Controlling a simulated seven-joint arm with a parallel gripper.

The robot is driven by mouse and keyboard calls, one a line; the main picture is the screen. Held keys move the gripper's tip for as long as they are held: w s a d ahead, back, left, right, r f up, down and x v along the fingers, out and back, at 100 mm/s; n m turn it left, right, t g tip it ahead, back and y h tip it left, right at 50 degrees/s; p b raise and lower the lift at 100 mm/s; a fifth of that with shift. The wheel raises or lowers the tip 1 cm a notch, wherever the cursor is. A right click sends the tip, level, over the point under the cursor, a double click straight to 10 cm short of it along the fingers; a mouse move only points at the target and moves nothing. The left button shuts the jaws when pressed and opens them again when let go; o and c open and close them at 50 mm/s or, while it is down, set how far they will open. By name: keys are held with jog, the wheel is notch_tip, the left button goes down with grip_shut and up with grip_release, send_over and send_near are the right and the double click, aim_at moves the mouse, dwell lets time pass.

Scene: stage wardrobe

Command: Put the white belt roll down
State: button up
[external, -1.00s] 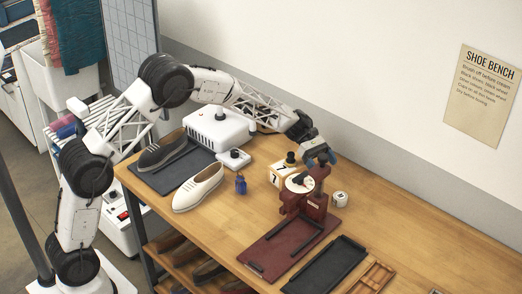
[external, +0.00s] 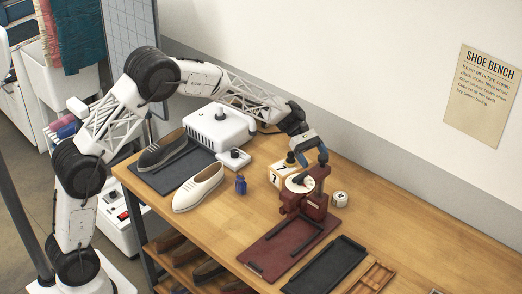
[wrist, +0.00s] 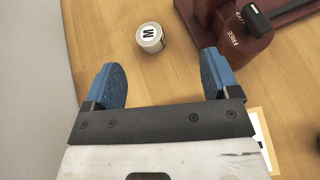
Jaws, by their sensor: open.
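The white belt roll (external: 340,199) stands on the wooden bench to the right of the maroon machine. In the wrist view the roll (wrist: 150,39) has a dark W on its pale top and sits beyond my fingertips, apart from them. My gripper (external: 301,157) is raised above the bench, behind the maroon machine and over the area by the cream box. In the wrist view my gripper (wrist: 163,80) is open, with two blue fingers apart and only bare wood between them.
The maroon machine (external: 315,205) has a dark lever (wrist: 258,20) marked FREE. The wall runs close behind.

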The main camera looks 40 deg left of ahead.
jog(key=s+a+r+m+t+y, duration=0.1)
jog(key=s+a+r+m+y, duration=0.1)
jog(key=s+a+r, duration=0.5)
jog(key=s+a+r+m+y, duration=0.2)
jog(key=s+a+r+m, duration=0.15)
jog(key=s, duration=0.75)
jog(key=s+a+r+m+t+y, duration=0.1)
jog(key=s+a+r+m+y, duration=0.1)
jog(key=s+a+r, duration=0.55)
jog(key=s+a+f+m+t+y, duration=0.1)
jog(key=s+a, duration=0.3)
jog(key=s, duration=0.6)
jog(key=s+a+f+m+t+y, duration=0.1)
jog(key=s+a+f+m+y, duration=0.1)
jog(key=s, duration=0.7)
jog(key=s+a+f+m+t+y, duration=0.1)
jog(key=s+a+m+y, duration=0.2)
jog(key=s, duration=0.7)
jog(key=a+m, duration=0.1)
jog(key=a, duration=0.1)
jog(key=shift+s+a+f+t, duration=0.15)
jog(key=shift+s+a+t, duration=0.15)
jog(key=shift+s+a, duration=0.05)
